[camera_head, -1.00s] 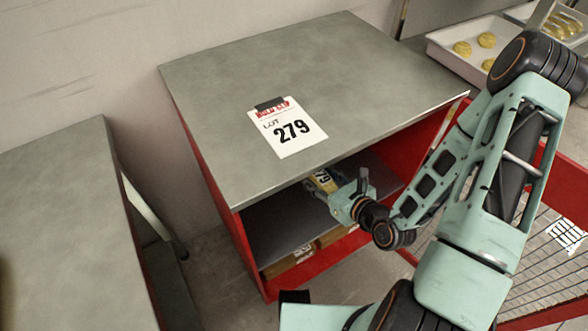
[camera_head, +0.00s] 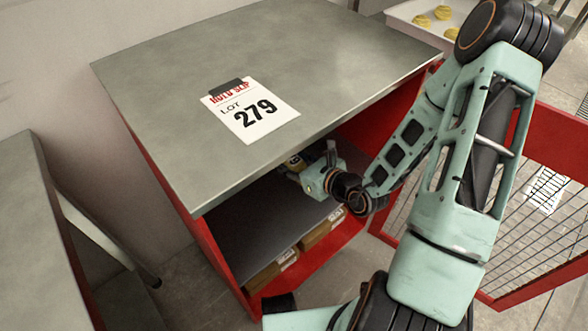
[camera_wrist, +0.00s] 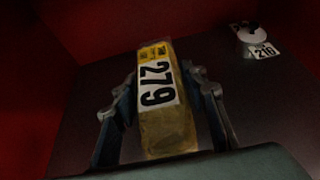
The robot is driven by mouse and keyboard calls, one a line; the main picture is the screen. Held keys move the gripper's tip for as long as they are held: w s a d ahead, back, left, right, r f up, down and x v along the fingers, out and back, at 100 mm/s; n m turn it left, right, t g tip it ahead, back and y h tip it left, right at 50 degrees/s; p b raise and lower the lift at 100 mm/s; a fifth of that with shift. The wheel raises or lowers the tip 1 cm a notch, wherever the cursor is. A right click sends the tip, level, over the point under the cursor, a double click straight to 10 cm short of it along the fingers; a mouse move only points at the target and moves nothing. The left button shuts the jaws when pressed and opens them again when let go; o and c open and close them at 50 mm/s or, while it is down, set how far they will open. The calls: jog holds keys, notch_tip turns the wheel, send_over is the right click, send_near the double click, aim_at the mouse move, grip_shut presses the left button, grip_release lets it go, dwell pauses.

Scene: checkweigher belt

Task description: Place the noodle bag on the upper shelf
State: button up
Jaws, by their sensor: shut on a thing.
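The noodle bag (camera_wrist: 165,122) is a yellow packet with a white label reading 279. In the wrist view it lies between the two fingers of my gripper (camera_wrist: 165,105), which is shut on it. In the head view my gripper (camera_head: 308,172) reaches into the red cabinet under its grey top, and only a small part of the bag (camera_head: 293,165) shows. The upper shelf (camera_head: 245,225) is a dark grey board inside the cabinet; it also shows in the wrist view (camera_wrist: 95,80). I cannot tell whether the bag touches the shelf.
A white round item (camera_wrist: 252,36) with a 216 label stands at the back right of the shelf. Cardboard boxes (camera_head: 272,272) sit on the level below. A hold slip (camera_head: 250,108) marked LOT 279 lies on the cabinet top. A red mesh door (camera_head: 540,190) stands open at right.

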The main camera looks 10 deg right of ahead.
jog(key=w+d+f+b, duration=0.1)
jog(key=w+f, duration=0.3)
jog(key=w+d+f+b, duration=0.1)
jog(key=w+f, duration=0.1)
jog(key=w, duration=0.1)
jog(key=shift+d+f+b, duration=0.3)
jog(key=shift+d+f, duration=0.05)
jog(key=shift+f, duration=0.05)
jog(key=shift+w+f+b, duration=0.15)
jog(key=shift+f+b, duration=0.75)
jog(key=shift+f, duration=0.75)
jog(key=shift+f, duration=0.1)
jog(key=o, duration=1.4)
jog(key=shift+f, duration=0.1)
jog(key=shift+c, duration=0.2)
